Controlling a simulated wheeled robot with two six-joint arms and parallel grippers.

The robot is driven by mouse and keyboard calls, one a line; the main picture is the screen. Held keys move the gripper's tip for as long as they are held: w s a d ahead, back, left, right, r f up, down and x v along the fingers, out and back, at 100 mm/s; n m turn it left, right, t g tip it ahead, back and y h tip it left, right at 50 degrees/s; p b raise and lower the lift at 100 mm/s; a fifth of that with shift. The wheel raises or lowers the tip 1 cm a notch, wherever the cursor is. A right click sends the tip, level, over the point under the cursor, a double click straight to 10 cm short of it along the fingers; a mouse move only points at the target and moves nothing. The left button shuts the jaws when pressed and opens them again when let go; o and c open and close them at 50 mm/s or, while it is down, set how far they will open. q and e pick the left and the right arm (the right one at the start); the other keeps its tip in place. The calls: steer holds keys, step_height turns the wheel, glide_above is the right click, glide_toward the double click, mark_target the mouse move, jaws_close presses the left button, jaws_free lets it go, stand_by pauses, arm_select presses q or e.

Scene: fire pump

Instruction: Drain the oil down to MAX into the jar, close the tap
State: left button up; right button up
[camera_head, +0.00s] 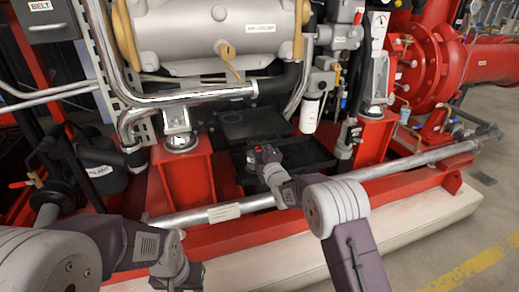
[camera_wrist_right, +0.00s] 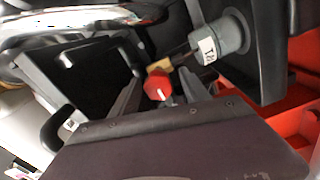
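A red tap knob (camera_wrist_right: 158,86) on a brass fitting (camera_wrist_right: 160,66) is in the middle of the right wrist view. My right gripper (camera_wrist_right: 160,98) has its two dark fingers apart, one on each side of the knob; I cannot tell whether either touches it. A grey jar-like cylinder (camera_wrist_right: 232,36) with a white label is beyond the tap. No oil level or MAX mark is readable.
A black tray (camera_head: 308,157) lies under the engine (camera_head: 215,35). Red pedestals (camera_head: 182,178) flank it. A steel pipe (camera_head: 400,166) and the red frame beam (camera_head: 262,237) run across the front. A dark labelled container (camera_head: 100,165) stands at left. Free floor is at lower right.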

steer(key=shift+s+r, duration=0.1)
steer(key=shift+s+d+p, duration=0.15)
steer(key=shift+s+p, duration=0.1)
steer(key=shift+p, duration=0.05)
steer(key=shift+s+d+r+p, duration=0.1)
steer(key=shift+s+d+p, duration=0.1)
steer(key=shift+s+p, duration=0.25)
steer(key=b+v, duration=0.6)
steer(key=v, duration=0.1)
steer(key=shift+s, duration=0.2)
stand_by(5.5)
